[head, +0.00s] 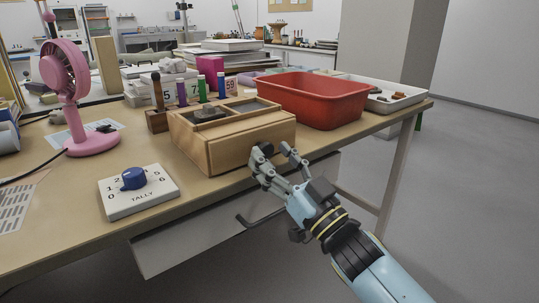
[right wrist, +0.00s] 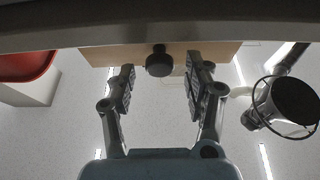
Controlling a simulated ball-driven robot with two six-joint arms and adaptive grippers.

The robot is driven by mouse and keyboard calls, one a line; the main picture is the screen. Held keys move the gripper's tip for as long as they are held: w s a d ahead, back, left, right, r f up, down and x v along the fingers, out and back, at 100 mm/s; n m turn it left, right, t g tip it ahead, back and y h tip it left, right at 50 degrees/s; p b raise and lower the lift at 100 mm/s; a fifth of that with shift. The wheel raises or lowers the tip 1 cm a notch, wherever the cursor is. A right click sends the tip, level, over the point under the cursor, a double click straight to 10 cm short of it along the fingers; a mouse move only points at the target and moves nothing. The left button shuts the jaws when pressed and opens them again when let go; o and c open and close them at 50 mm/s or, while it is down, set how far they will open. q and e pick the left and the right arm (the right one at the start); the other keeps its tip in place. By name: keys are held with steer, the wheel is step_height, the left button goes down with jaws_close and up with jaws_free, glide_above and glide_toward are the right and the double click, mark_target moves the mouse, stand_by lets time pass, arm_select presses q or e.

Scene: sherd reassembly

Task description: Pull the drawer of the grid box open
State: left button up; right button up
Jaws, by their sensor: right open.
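The wooden grid box (head: 222,148) stands near the front edge of the table, with open compartments on top and a dark piece (head: 208,114) in one of them. Its drawer front shows as a wooden panel (right wrist: 215,50) in the right wrist view and looks closed. A dark round knob (right wrist: 159,62) sticks out from that panel. My right gripper (head: 276,160) is open at the box's front. In the right wrist view its fingers (right wrist: 160,82) stand on either side of the knob, with gaps showing. My left gripper is not in view.
A red tub (head: 314,101) stands right behind the box, with a white tray (head: 385,93) beyond it. A tally board (head: 138,191) with a blue knob and a pink fan (head: 70,95) are at left. A grey table drawer (head: 200,240) with a handle hangs below the tabletop.

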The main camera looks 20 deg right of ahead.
steer(key=shift+x, duration=0.8)
jaws_close()
steer(key=shift+s, duration=0.1)
